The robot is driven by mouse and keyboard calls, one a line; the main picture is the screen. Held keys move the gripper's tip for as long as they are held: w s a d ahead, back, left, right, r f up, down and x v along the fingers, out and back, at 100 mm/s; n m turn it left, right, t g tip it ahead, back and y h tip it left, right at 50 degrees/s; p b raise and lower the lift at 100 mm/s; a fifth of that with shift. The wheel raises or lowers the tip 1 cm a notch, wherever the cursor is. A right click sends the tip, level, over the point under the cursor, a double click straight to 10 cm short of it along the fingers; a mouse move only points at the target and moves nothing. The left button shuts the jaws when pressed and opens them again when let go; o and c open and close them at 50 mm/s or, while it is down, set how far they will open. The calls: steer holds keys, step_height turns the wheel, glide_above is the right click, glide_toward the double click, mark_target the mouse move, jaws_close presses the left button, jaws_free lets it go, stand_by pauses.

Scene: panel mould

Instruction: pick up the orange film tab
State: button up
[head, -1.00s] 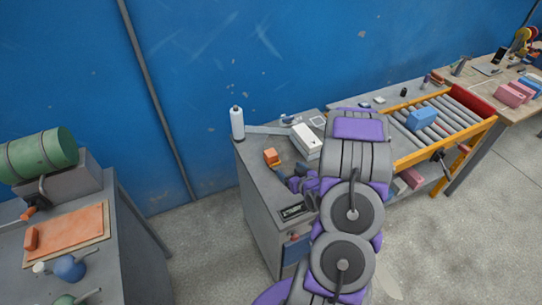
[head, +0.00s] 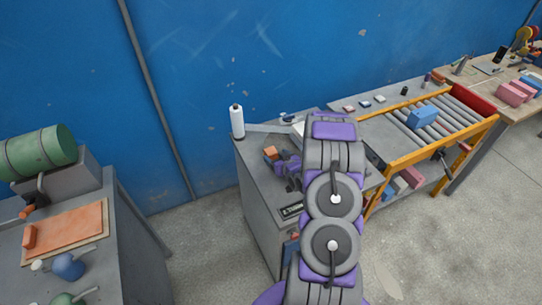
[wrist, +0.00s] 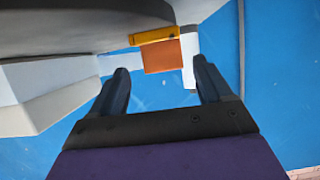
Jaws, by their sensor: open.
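The orange film tab (head: 270,153) is a small orange block standing on the left part of the grey bench top. In the wrist view the tab (wrist: 162,56) shows as an orange face with a yellow-orange strip along its upper side. It appears beyond and between the tips of my gripper (wrist: 161,72), whose two dark fingers are spread with nothing visibly held. In the head view my gripper (head: 289,170) is low over the bench, just right of the tab. I cannot tell whether they touch.
A white bottle (head: 237,122) stands at the bench's back left corner. A white box (wrist: 55,88) lies on the left in the wrist view; my arm mostly hides it in the head view. A roller conveyor (head: 455,122) with a blue block is to the right.

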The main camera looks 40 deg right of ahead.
mark_target(273, 153)
steer(key=x, duration=0.1)
steer(key=b+x, duration=0.1)
steer(key=x, duration=0.3)
steer(key=shift+w+a+r, duration=0.15)
steer(key=shift+w+r, duration=0.05)
steer(key=shift+r, duration=0.05)
steer(key=c, duration=1.1)
